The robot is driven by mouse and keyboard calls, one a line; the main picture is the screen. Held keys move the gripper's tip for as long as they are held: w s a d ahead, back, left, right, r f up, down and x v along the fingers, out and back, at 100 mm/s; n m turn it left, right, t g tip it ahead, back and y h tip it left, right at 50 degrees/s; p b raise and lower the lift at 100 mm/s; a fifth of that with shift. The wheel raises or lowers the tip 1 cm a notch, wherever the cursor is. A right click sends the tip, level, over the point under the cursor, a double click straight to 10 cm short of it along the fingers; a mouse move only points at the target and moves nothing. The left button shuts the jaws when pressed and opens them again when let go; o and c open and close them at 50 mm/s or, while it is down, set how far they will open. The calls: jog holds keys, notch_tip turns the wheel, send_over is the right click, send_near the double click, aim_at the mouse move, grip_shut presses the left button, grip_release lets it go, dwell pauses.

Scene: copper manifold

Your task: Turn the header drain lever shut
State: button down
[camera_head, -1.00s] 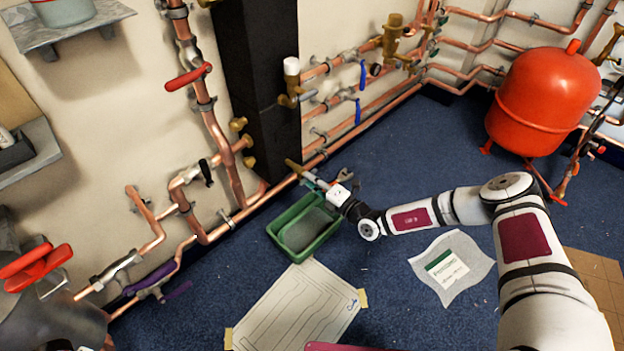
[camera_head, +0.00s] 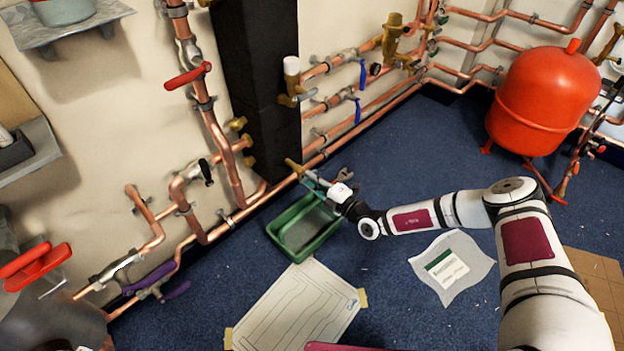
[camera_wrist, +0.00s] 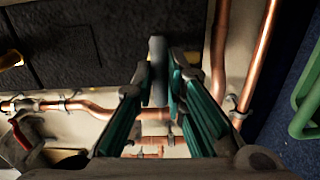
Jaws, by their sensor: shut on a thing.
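The header drain valve is a brass fitting (camera_head: 293,166) low on the copper pipe beside the black column. My gripper (camera_head: 314,180) reaches it from the right, above the green tray. In the wrist view a grey lever (camera_wrist: 157,58) stands between the teal-padded fingers of my gripper (camera_wrist: 159,82). The fingers are closed on it near their tips. The lever's far part shows beyond the fingertips against the black column; its joint to the valve is hard to make out. In the head view the lever is largely hidden by my gripper.
A green tray (camera_head: 274,232) sits on the blue floor just below my gripper. Copper pipes (camera_head: 250,207) run along the wall close by. Blue-handled valves (camera_head: 358,110) and a red vessel (camera_head: 541,100) stand farther right.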

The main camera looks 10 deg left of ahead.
jog(key=c, duration=1.7)
grip_release()
jog(key=shift+o, duration=0.2)
jog(key=shift+d, duration=0.1)
jog(key=v, duration=1.2)
